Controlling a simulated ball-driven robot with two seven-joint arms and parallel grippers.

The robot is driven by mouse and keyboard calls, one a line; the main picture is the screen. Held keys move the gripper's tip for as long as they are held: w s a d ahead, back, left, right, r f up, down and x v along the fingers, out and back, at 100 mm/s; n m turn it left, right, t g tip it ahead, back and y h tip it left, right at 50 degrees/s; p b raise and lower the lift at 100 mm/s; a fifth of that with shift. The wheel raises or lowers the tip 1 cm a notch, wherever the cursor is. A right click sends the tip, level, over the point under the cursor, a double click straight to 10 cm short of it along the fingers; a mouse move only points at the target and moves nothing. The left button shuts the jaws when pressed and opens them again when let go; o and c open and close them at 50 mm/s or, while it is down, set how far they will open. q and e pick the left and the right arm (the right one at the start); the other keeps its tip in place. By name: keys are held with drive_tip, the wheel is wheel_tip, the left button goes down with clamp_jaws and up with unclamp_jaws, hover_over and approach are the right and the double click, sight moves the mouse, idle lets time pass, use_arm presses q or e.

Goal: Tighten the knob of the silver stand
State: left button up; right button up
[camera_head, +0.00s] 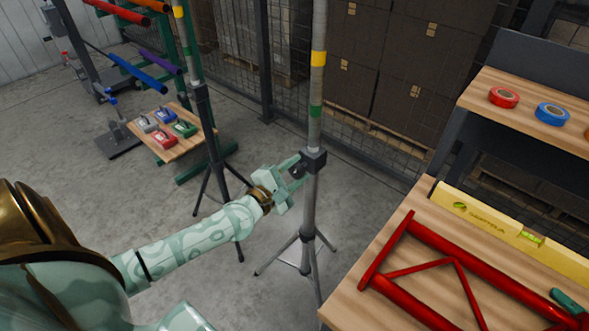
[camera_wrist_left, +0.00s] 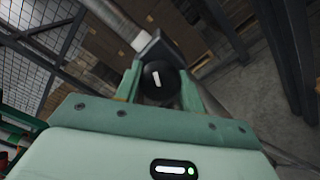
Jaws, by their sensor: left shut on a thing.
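The silver stand (camera_head: 309,208) stands upright on tripod legs in the middle of the head view, with a dark clamp collar (camera_head: 314,160) partway up its pole. A black round knob (camera_head: 297,172) sticks out from the left side of the collar. My left gripper (camera_head: 296,172) is at the collar, with its fingers shut around the knob. In the left wrist view the knob (camera_wrist_left: 157,80) sits between the two green fingers, with a white mark near upright on its face. My right gripper is not in view.
A black stand (camera_head: 205,130) is left of the silver stand, near a low wooden table (camera_head: 172,150) with several small coloured devices. At right a workbench (camera_head: 370,262) holds a red frame (camera_head: 420,262) and a yellow level (camera_head: 500,225). A mesh fence (camera_head: 385,145) is behind.

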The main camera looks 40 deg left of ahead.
use_arm(q)
drive_tip(key=m+p, duration=0.2)
drive_tip(key=m, duration=0.1)
drive_tip(key=shift+r+m, duration=0.15)
drive_tip(key=shift+m, duration=0.25)
drive_tip(key=m+p, duration=0.2)
drive_tip(key=m, duration=0.2)
drive_tip(key=shift+m, duration=0.3)
drive_tip(key=m+p, duration=0.2)
drive_tip(key=m, duration=0.1)
drive_tip(key=m+p, duration=0.1)
drive_tip(key=m, duration=0.4)
drive_tip(key=m+p, duration=0.1)
drive_tip(key=shift+f+m, duration=0.25)
drive_tip(key=shift+m, duration=0.15)
drive_tip(key=m+p, duration=0.1)
drive_tip(key=m, duration=0.2)
drive_tip(key=shift+m, duration=0.4)
drive_tip(key=m, duration=0.6)
drive_tip(key=shift+f, duration=0.1)
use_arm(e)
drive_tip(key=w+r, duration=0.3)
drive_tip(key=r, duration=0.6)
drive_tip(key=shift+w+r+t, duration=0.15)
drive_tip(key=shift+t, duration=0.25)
